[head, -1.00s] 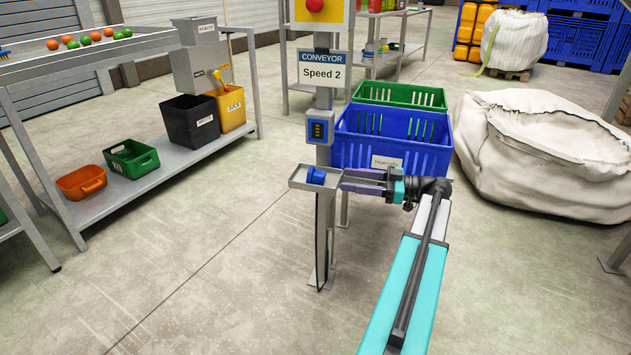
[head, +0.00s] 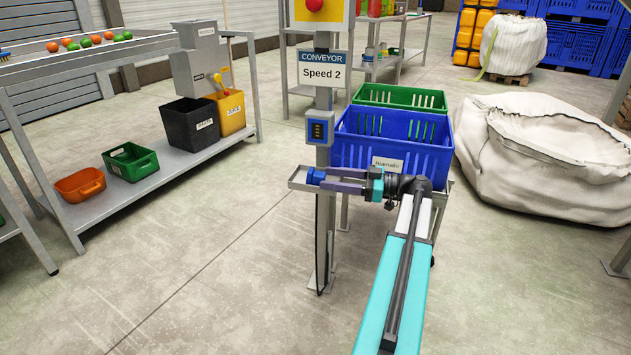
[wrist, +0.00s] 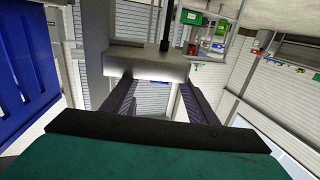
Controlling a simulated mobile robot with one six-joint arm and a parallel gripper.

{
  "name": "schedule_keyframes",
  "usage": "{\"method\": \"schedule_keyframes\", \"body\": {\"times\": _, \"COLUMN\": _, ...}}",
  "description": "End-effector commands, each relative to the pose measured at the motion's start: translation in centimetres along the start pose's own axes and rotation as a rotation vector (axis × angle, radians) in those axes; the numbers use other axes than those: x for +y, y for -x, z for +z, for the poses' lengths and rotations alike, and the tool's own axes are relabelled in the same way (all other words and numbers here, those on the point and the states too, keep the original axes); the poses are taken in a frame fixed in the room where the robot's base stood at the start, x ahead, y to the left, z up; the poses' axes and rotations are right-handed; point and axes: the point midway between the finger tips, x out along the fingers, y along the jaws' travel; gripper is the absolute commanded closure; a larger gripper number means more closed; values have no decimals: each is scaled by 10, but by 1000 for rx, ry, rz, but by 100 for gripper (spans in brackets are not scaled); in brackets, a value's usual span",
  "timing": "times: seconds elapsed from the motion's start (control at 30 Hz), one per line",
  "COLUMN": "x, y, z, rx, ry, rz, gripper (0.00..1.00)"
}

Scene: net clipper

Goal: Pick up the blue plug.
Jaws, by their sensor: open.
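The blue plug (head: 314,176) sits on the small grey metal tray (head: 297,183) fixed to the conveyor post. My gripper (head: 325,181) reaches in from the right, with its fingertips at the plug and overlapping its right side in the head view. The jaws are open. I cannot tell whether the fingers touch the plug.
The conveyor post (head: 323,225) with its keypad (head: 319,131) stands right behind the tray. A blue crate (head: 385,145) is close behind my gripper, with a green crate (head: 400,97) beyond. A white sack (head: 545,165) lies right. The floor at front left is clear.

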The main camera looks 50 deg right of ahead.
Motion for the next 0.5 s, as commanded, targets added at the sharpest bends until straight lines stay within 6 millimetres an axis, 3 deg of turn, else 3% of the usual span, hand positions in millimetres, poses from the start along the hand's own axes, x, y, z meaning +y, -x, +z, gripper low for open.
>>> {"method": "schedule_keyframes", "body": {"times": 0.3, "x": 0, "y": -36, "z": 1, "rx": 0, "ry": 1, "rz": 0, "gripper": 47}}
{"method": "schedule_keyframes", "body": {"times": 0.5, "x": 0, "y": -39, "z": 0, "rx": 0, "ry": 0, "rz": 1, "gripper": 47}}
